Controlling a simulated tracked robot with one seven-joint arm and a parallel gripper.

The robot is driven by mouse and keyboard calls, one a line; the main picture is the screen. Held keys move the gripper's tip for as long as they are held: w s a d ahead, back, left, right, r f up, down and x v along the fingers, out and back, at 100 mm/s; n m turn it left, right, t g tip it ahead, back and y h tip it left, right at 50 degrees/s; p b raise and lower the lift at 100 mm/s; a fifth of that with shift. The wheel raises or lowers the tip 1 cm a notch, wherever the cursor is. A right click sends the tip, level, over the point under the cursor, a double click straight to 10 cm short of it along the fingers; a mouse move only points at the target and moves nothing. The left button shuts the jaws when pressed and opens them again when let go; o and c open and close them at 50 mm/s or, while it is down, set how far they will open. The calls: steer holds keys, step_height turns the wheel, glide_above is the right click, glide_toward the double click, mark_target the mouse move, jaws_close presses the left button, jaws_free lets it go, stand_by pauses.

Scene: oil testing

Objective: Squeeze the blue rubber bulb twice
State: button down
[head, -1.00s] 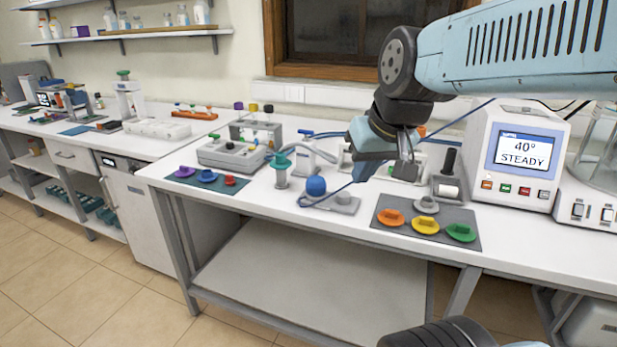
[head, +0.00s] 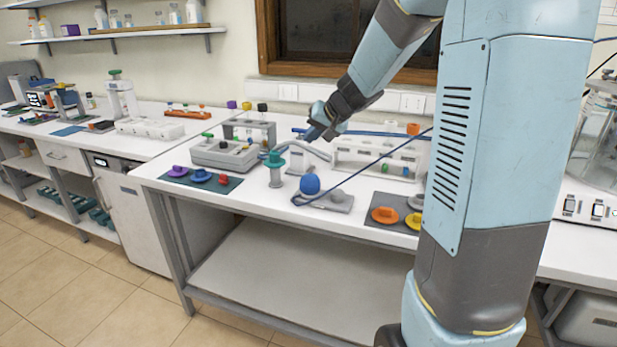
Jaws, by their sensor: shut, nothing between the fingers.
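The blue rubber bulb (head: 310,184) is a round ball on a small grey base (head: 338,202) near the front of the white bench. My gripper (head: 313,131) is above and slightly behind the bulb in the head view, apart from it. It is shut and empty, and its fingers look small and dark against the bench items behind.
A teal-topped cylinder (head: 275,165) stands just left of the bulb. A grey mat with orange (head: 385,215) and yellow knobs lies to the right, partly hidden by my arm. A dark mat with purple (head: 177,171), blue and red knobs lies left.

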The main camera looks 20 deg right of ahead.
steer(key=shift+w+d+f+m, duration=0.15)
steer(key=shift+w+d+f, duration=0.15)
steer(key=shift+w, duration=0.25)
steer(key=shift+w+d+f+m, duration=0.2)
steer(key=shift+w+f, duration=0.15)
steer(key=shift+w, duration=0.2)
steer(key=shift+f, duration=0.15)
glide_toward(308, 174)
steer(key=shift+w+a+f, duration=0.45)
steer(key=shift+w, duration=0.25)
steer(key=shift+w+a+f, duration=0.4)
steer(key=shift+w+f, duration=0.05)
steer(key=shift+w, duration=0.25)
steer(key=shift+w+a+f, duration=0.45)
steer(key=shift+w, duration=0.25)
steer(key=shift+f, duration=1.25)
stand_by(1.1)
steer(key=shift+r, duration=1.35)
steer(key=shift+r, duration=2.5)
